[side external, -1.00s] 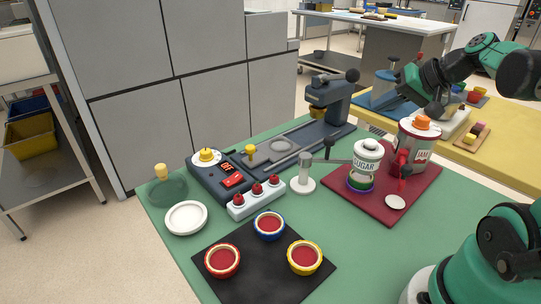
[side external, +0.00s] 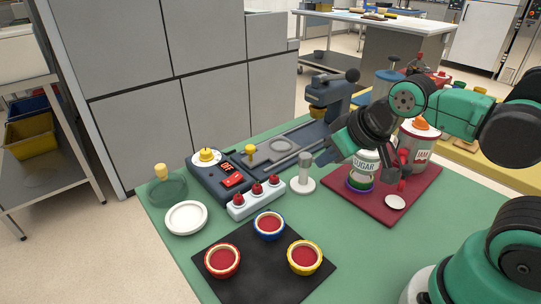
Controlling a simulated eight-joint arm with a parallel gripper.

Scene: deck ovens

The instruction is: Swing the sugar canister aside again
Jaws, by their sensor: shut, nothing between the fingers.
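The white sugar canister (side external: 364,166), labelled SUGAR, is held over a bowl with coloured rings (side external: 360,184) on the dark red mat (side external: 372,210). A white post (side external: 304,172) on a round base stands to its left.
The jam canister (side external: 420,150) with an orange top and red lever stands right of the sugar canister, close under my arm. A small white disc (side external: 395,202) lies on the mat. Tarts (side external: 269,226) sit on a black mat in front. A white button box (side external: 256,200) stands left.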

